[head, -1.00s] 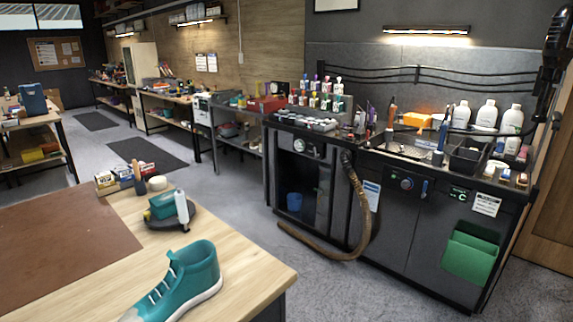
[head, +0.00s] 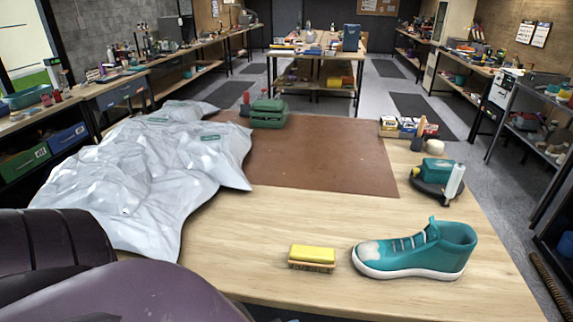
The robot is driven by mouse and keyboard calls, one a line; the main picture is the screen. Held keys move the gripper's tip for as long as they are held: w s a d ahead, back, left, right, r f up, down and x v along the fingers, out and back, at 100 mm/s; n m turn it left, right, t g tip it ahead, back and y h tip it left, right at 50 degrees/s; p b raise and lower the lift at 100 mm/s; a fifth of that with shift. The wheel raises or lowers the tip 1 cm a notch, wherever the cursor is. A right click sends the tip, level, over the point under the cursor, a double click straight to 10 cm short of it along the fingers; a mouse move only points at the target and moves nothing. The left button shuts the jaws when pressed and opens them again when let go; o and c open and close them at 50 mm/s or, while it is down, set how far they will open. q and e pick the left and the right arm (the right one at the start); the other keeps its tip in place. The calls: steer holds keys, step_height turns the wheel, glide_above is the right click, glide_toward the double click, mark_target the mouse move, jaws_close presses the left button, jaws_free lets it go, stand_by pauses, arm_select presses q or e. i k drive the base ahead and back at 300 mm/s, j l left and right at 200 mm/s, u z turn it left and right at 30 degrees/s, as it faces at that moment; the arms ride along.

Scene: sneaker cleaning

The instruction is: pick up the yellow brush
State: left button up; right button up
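The yellow brush (head: 312,257) lies on the light wooden table near its front edge, with its yellow back up and its brown bristles down. It is just left of a teal sneaker (head: 418,252) with a white sole and a pale patch on the toe. Neither of my grippers shows in the head view. Nothing is touching the brush from above.
Crumpled grey-white bags (head: 150,165) cover the table's left side. A brown mat (head: 320,155) lies behind the brush, with a green case (head: 268,113) at its back. A round dark tray (head: 437,192) stands at the right. Bare wood surrounds the brush.

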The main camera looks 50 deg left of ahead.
mark_target(315, 258)
steer(key=u, duration=1.3)
steer(key=i+j, duration=0.1)
steer(key=j, duration=0.5)
steer(key=j+z, duration=0.1)
steer(key=j, duration=0.45)
steer(key=i+j, duration=0.1)
steer(key=j, duration=0.5)
